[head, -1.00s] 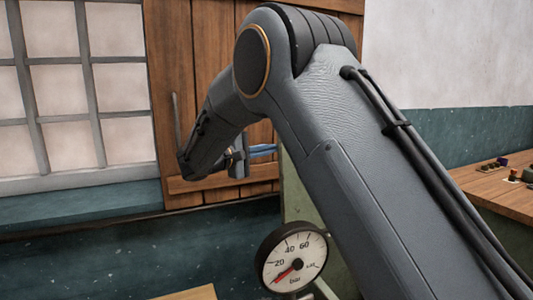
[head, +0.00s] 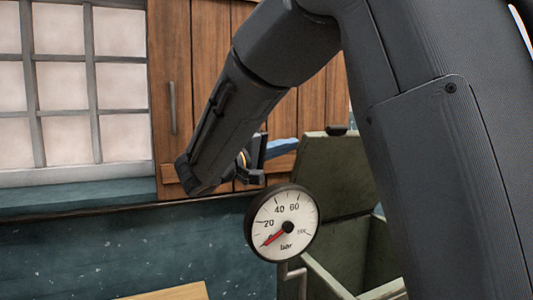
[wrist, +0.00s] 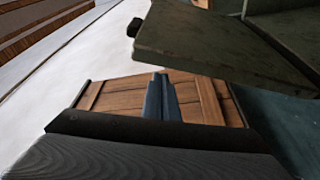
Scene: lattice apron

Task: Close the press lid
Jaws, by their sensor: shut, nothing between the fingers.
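The press lid (head: 328,178) is a green panel standing raised, with a black knob (head: 337,130) on its top edge. The green press body (head: 385,255) is below it, partly hidden by my arm. The lid also shows in the wrist view (wrist: 215,55), at the upper right, with its knob (wrist: 133,27) at the left end. My gripper (head: 284,147) is shut and empty, its blue fingers just left of the lid's top edge in the head view. In the wrist view the shut fingers (wrist: 161,96) appear below the lid's edge; I cannot tell the gap in depth.
A round pressure gauge (head: 283,224) on a bent pipe stands in front of the press, below my gripper. Behind are wooden shutters (head: 215,75), a barred window (head: 75,85) and a teal wall (head: 120,250). A wooden surface (head: 175,293) shows at the bottom.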

